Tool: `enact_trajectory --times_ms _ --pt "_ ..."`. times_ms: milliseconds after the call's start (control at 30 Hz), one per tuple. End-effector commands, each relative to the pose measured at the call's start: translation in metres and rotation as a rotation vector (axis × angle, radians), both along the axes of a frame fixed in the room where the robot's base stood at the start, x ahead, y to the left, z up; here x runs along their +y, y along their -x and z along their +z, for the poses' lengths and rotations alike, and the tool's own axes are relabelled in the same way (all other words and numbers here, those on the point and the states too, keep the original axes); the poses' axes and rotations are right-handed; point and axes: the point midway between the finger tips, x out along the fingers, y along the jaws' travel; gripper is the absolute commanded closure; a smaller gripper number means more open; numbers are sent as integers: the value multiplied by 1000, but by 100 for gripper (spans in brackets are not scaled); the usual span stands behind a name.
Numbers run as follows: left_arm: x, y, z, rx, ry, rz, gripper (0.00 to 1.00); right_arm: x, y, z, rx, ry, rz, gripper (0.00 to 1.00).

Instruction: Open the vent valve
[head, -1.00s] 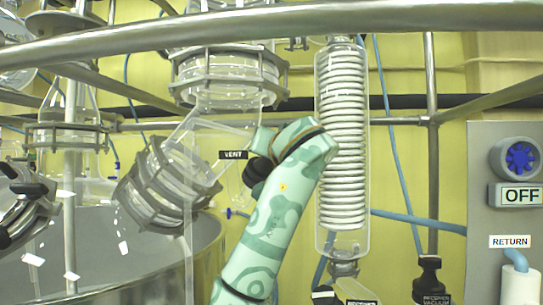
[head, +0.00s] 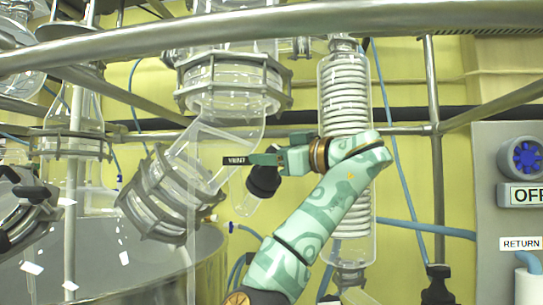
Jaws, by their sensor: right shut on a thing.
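The vent valve's black knob (head: 263,181) sits on a slanted clear glass side tube, near the middle of the head view. The black VENT label (head: 237,161) is just left of it, now seen at a slant. My right gripper (head: 274,163) reaches in from the right, green and level, with its jaws shut on the knob. The jaws hide the knob's upper part. My left gripper is not in view.
A glass column with a white coil (head: 346,95) stands behind my right arm. A metal rail (head: 300,21) crosses the top. A flanged glass joint (head: 167,194) lies left of the knob. A grey panel (head: 495,190) stands at the right.

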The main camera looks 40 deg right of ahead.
Motion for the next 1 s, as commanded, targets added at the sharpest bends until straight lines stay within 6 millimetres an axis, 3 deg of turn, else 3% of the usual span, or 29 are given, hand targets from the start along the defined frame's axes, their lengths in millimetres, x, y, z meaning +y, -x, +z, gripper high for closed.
enact_trajectory --times_ms 500,1000 --pt "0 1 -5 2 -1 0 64 4 2 -4 31 260 257 78" --pt "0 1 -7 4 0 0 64 5 2 -3 37 322 318 78"
